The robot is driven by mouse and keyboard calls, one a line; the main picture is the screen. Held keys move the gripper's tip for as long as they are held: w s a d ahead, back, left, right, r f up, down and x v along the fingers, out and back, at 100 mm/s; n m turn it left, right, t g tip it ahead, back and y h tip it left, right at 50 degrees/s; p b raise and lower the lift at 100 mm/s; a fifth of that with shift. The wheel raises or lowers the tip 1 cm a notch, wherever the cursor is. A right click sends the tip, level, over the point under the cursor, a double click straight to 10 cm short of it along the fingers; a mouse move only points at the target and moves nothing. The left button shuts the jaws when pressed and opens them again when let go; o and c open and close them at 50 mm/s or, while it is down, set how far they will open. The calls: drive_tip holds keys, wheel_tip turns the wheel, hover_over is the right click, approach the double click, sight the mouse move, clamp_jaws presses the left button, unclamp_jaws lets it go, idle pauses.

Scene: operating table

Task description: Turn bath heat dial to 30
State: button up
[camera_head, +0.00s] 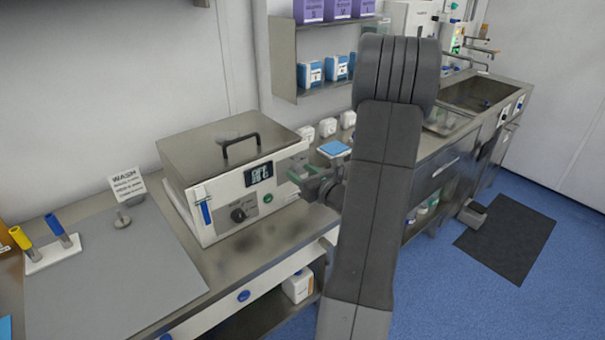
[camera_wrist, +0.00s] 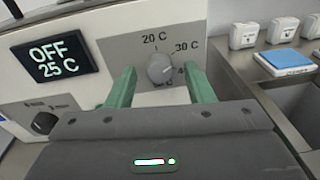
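The bath (camera_head: 235,180) is a box with a metal lid and a display (camera_head: 258,175) that reads OFF 25 C in the wrist view (camera_wrist: 52,57). The heat dial (camera_wrist: 160,68) is a round grey knob on a grey plate marked 20 C and 30 C; a further mark starting with 4 is partly covered by my right finger. A pale line on the knob seems to slant to the upper right. My gripper (camera_wrist: 158,88) is open, its green fingers on either side of the knob, with visible gaps. In the head view my gripper (camera_head: 300,176) is at the bath's right end.
A black knob (camera_head: 238,214) and a green button (camera_head: 268,198) are on the bath's front. White bottles (camera_wrist: 283,30) and a blue-topped item (camera_wrist: 286,60) stand to the right. A WASH sign (camera_head: 127,184) stands left.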

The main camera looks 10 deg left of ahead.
drive_tip(key=shift+d, duration=0.15)
drive_tip(key=b+v, duration=0.2)
drive_tip(key=v, duration=1.1)
drive_tip(key=shift+s+d, duration=0.25)
drive_tip(key=shift+w+a, duration=0.1)
drive_tip(key=p+x, duration=0.2)
drive_tip(key=x, duration=1.1)
drive_tip(key=shift+w+a, duration=0.2)
drive_tip(key=shift+a, duration=0.15)
drive_tip(key=shift+d, duration=0.1)
